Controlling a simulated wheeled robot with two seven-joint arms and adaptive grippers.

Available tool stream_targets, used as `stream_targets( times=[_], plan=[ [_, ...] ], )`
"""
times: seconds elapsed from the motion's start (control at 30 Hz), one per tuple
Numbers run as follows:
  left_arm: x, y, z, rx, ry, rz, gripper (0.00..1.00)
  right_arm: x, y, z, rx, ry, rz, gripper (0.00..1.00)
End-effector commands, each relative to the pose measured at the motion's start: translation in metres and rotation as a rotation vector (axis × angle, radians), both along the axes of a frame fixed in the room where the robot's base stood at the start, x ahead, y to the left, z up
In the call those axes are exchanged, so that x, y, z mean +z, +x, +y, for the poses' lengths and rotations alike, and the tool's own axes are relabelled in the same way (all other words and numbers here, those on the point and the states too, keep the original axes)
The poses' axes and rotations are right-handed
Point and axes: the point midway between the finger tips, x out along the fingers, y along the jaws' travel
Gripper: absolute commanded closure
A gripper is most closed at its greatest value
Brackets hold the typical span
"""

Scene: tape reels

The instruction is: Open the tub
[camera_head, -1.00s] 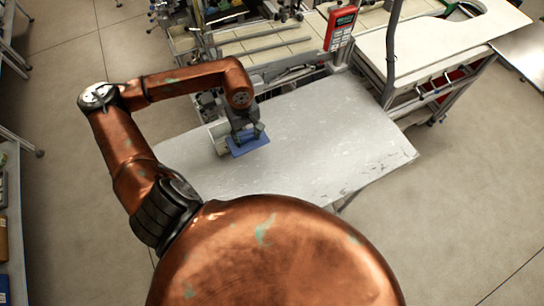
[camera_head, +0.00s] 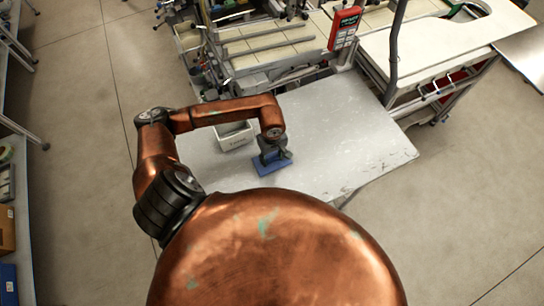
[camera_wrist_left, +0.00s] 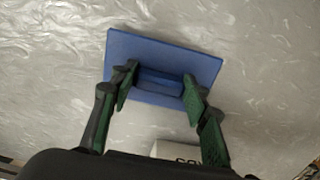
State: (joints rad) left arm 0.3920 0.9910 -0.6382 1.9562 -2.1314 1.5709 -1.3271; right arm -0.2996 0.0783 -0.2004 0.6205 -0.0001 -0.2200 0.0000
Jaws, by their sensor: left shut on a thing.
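The tub (camera_head: 234,137) is a small pale open-topped box with dark lettering on its front, upright on the table. Its lid is a flat blue plate (camera_head: 262,168) with a raised blue grip bar. My left gripper (camera_head: 273,154) holds the lid to the right of and nearer than the tub, clear of its opening. In the left wrist view, the fingers (camera_wrist_left: 158,82) are shut on the bar of the lid (camera_wrist_left: 200,62). A lettered bit of the tub (camera_wrist_left: 175,150) shows at the bottom there. The lid's height above the table is hard to tell. My right gripper is out of view.
The worn grey-white table (camera_head: 345,135) is clear to the right of the lid. Behind it stands a machine with a red control box (camera_head: 345,28) and a pale side table (camera_head: 435,45). A shelf with boxes (camera_head: 8,228) is at the far left.

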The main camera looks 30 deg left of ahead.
Motion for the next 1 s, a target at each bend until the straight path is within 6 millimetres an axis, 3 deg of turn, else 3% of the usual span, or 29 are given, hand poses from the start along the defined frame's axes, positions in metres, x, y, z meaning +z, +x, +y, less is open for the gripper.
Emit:
stream_targets(
  times=[0.3, 0.33, 0.57, 0.87, 1.0],
  plan=[
    [-0.004, 0.0, 0.0, 0.0, 0.0, 0.0, 0.87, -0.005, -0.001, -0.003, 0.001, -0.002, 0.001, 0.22],
    [-0.003, 0.0, 0.0, 0.0, 0.0, 0.0, 0.55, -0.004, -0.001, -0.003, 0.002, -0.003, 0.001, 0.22],
    [-0.002, 0.0, 0.0, 0.0, 0.0, 0.0, 0.4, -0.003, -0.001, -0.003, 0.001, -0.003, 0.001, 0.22],
    [-0.001, 0.0, 0.0, 0.0, 0.0, 0.0, 0.4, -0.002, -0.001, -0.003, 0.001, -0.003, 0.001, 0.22],
    [0.011, 0.001, 0.001, -0.001, 0.001, -0.003, 0.4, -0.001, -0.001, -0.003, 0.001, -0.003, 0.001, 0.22]
  ],
)
